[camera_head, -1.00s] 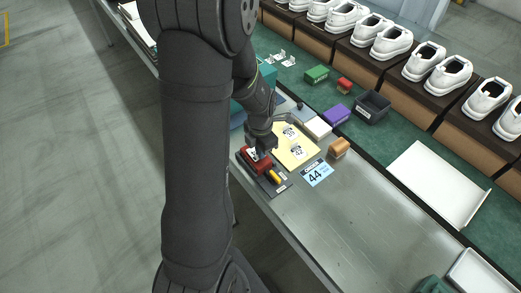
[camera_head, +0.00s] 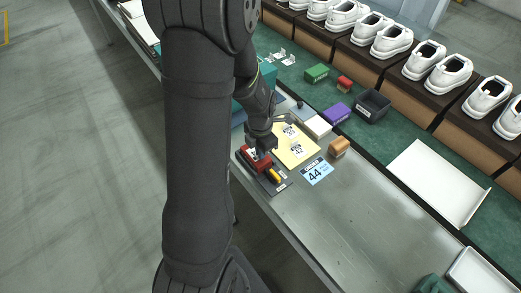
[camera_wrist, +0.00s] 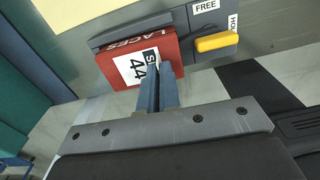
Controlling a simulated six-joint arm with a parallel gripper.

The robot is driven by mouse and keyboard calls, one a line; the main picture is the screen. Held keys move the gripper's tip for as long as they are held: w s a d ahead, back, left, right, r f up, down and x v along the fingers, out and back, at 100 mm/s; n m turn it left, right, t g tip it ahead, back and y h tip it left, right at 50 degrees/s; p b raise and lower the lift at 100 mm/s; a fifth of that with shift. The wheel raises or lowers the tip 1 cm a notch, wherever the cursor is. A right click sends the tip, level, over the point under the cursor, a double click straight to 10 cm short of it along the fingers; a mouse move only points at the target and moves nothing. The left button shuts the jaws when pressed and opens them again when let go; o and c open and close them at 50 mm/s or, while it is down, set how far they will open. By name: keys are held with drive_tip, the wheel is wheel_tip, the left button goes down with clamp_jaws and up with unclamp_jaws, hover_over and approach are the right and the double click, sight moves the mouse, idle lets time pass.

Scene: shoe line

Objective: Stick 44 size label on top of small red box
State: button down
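The small red box (camera_wrist: 112,65), marked LACES, sits in a dark holder on the bench. In the head view the red box (camera_head: 264,165) is partly hidden by my gripper (camera_head: 262,152). The white 44 size label (camera_wrist: 131,69) lies against the box's upper face, slightly askew. In the wrist view my gripper (camera_wrist: 157,72) has its blue fingers together at the label's right edge, covering part of the word on it. The fingers look shut on that edge; the contact itself is hidden.
A yellow lever (camera_wrist: 217,41) beside the box sits between FREE and HOLD marks. A yellow sheet (camera_head: 303,157) with two labels and a blue 44 card (camera_head: 317,171) lie to the right. An orange box (camera_head: 339,147) stands near. The bench front is clear.

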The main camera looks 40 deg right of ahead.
drive_tip(key=c, duration=1.6)
unclamp_jaws()
drive_tip(key=shift+r, duration=0.15)
wheel_tip(320, 180, up, 17)
drive_tip(key=shift+r, duration=0.1)
wheel_tip(320, 180, down, 18)
drive_tip(key=shift+r, duration=0.25)
